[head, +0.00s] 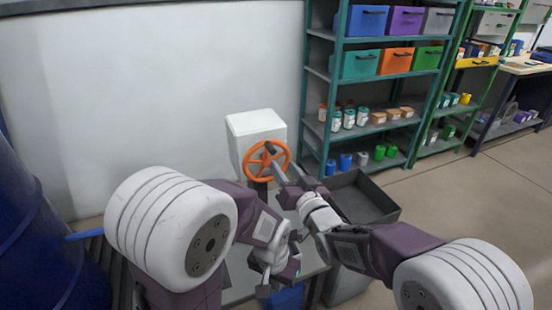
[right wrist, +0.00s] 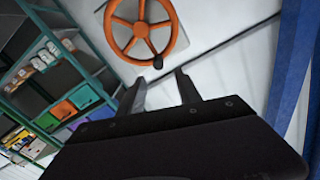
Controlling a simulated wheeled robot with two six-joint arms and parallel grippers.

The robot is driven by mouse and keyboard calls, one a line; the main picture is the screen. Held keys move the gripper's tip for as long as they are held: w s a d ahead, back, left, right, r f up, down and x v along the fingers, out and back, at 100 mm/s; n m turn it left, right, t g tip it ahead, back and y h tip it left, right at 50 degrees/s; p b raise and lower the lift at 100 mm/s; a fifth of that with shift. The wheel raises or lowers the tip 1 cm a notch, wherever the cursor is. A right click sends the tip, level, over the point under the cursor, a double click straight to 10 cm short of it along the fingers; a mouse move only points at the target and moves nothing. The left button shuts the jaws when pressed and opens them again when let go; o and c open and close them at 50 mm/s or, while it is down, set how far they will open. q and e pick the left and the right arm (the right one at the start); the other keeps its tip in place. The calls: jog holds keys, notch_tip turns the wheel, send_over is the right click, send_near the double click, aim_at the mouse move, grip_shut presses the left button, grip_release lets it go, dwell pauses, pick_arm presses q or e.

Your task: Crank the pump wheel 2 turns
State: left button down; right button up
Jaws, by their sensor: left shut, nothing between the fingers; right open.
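The orange pump wheel (head: 266,161) is on the front of a white box (head: 255,124) by the wall. It also shows at the top of the right wrist view (right wrist: 142,29). A dark handle knob (right wrist: 158,62) sits on its rim. My right gripper (head: 280,171) is open in front of the wheel, overlapping its right side in the head view. In the right wrist view its two fingers (right wrist: 161,82) point toward the knob, with nothing between them; I see no contact. My left gripper (head: 275,286) is shut and empty, low in front of the wheel, apart from it.
A dark open tray (head: 362,197) lies right of the wheel. Green shelves (head: 336,85) with coloured bins and jars stand behind at the right. A large blue drum (head: 40,245) is at the left. Open floor (head: 460,200) lies at the right.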

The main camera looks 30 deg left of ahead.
aim_at(274, 152)
jog(key=x, duration=0.9)
jog(key=shift+w, duration=0.15)
jog(key=shift+d, duration=0.1)
grip_shut()
dwell(1.1)
